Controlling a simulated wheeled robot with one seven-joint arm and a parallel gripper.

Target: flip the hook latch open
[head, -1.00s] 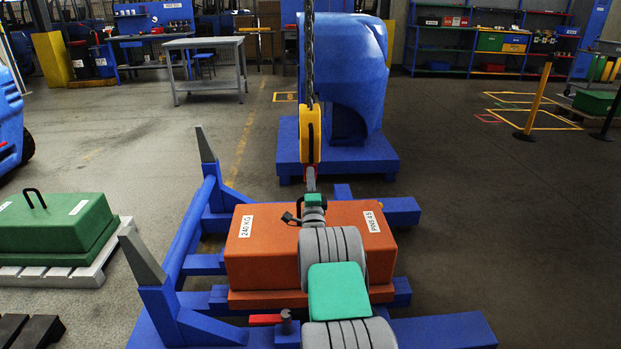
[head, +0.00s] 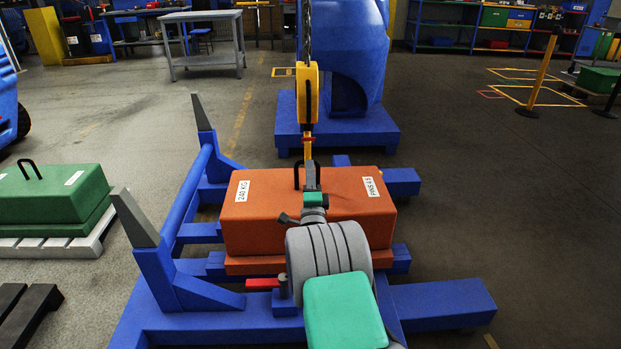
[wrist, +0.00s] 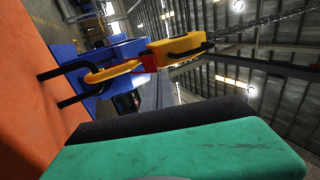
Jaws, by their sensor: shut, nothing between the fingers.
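The red latch (wrist: 149,62) sits at the upper end of the yellow hook (wrist: 112,72) in the wrist view; I cannot tell whether it is open or closed. In the head view, the latch (head: 309,138) shows small under the yellow hook block (head: 307,92). The hook's bend meets the black handle (wrist: 72,70) on top of the orange weight (wrist: 25,90). My gripper (head: 311,168) is shut and empty. Its grey fingers stand just in front of the handle, below the latch in the head view, and hide part of the hook. Contact cannot be told.
The orange weight (head: 260,215) rests on a blue rack (head: 440,305) with two grey-tipped posts on the left. A red lever (head: 262,284) is on the rack's near side. A chain (head: 307,35) rises from the block. A green weight (head: 55,200) sits left.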

